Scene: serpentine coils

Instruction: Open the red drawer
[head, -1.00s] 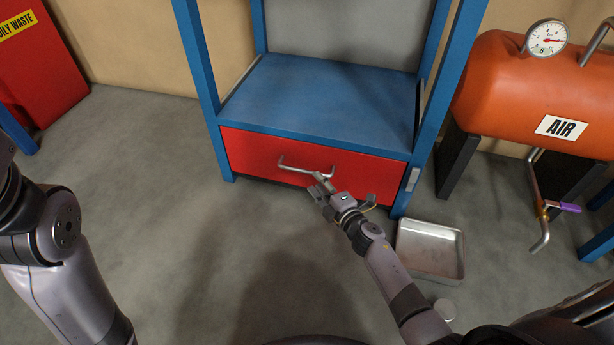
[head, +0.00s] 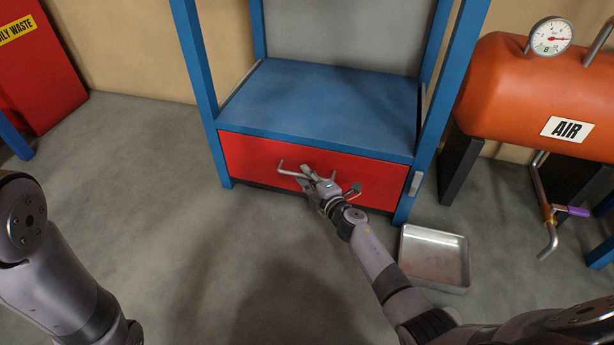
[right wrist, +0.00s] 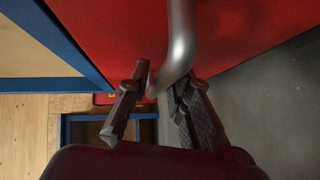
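The red drawer (head: 255,156) sits under the blue shelf of a frame, its front flush with the frame, and looks closed. Its grey metal handle (head: 290,171) is a bar across the front. In the right wrist view the handle (right wrist: 182,35) bends down between the fingers of the right gripper (right wrist: 165,88). The fingers stand apart on either side of it, and I see no firm grip. My left gripper is out of view; only part of that arm shows at left.
A metal tray (head: 435,257) lies on the floor right of the frame. An orange air tank (head: 510,95) with a pipe and purple-handled valve (head: 570,211) stands at right. A red oily-waste cabinet (head: 40,75) is at far left. The floor before the drawer is clear.

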